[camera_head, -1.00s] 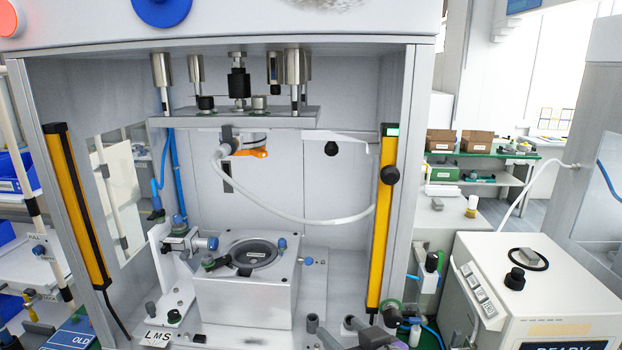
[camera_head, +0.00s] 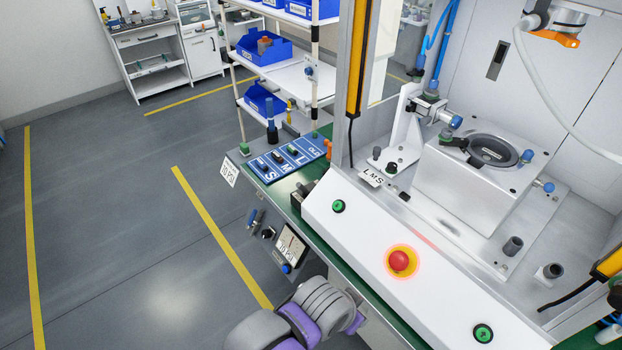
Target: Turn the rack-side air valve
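A small orange handle-like part (camera_head: 329,149) is at the bench's back left corner, close to the rack (camera_head: 314,70). A blue fitting (camera_head: 252,216) and a dark knob (camera_head: 268,233) are on the bench's left side, beside a gauge panel (camera_head: 290,250). I cannot tell which of these, if any, is the rack-side air valve, nor how it is turned. A grey and purple link of my arm (camera_head: 318,308) comes up at the bottom middle, in front of the bench. Neither gripper's fingertips show.
The press block (camera_head: 470,190) stands right of centre. A red button (camera_head: 399,261) and green buttons (camera_head: 338,206) are on the white front panel. Open floor (camera_head: 110,220) with yellow lines is at left.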

